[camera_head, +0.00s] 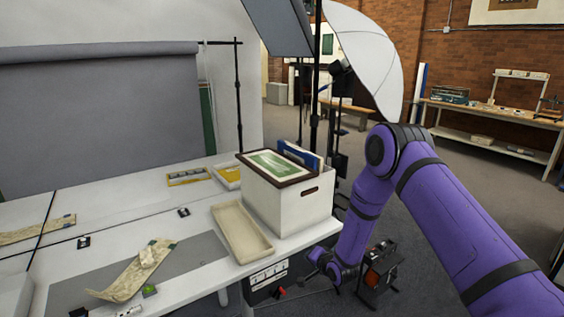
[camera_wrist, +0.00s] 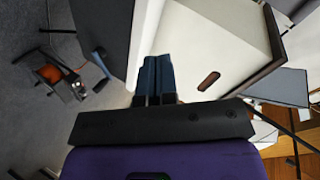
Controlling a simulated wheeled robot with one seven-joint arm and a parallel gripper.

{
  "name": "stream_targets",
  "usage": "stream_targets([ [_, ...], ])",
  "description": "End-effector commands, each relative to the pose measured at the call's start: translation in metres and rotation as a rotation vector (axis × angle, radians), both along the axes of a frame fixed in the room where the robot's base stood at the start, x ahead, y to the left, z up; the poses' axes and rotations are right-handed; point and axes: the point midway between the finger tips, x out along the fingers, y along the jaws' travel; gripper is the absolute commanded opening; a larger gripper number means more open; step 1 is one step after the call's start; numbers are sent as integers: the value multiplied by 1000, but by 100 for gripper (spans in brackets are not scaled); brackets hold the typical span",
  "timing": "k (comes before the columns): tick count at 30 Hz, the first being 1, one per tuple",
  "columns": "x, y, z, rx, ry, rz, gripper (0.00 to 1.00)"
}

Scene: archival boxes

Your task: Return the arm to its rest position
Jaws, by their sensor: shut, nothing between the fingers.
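My purple arm (camera_head: 450,215) reaches in from the right in the head view, bends at a raised elbow and hangs down beside the table's right end. Its lower end is near the table's edge, and the fingers are hard to make out there. In the wrist view my gripper (camera_wrist: 157,62) shows two dark blue fingers close together, shut and empty. The white archival box (camera_head: 288,203) stands on the table's right corner, left of my forearm. It also shows in the wrist view (camera_wrist: 225,45), beyond the fingers and to their right; I cannot tell the gap.
A framed green picture (camera_head: 275,164) lies on the box, with blue folders (camera_head: 300,155) behind. A shallow cream tray (camera_head: 241,231) is left of the box on the white table (camera_head: 120,212). A light stand with a white umbrella (camera_head: 368,55) stands behind my arm. Black-and-orange equipment (camera_head: 379,270) is on the floor.

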Motion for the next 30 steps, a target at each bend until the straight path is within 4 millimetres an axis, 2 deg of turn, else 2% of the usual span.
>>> stream_targets([
  [1, 6, -5, 24, -31, -6, 0, 0],
  [6, 14, -23, 87, -145, 0, 7, 0],
  [14, 7, -53, 181, -307, 20, 17, 0],
  [23, -30, -91, 280, -471, 62, 29, 0],
  [30, -78, -121, 349, -583, 106, 43, 0],
])
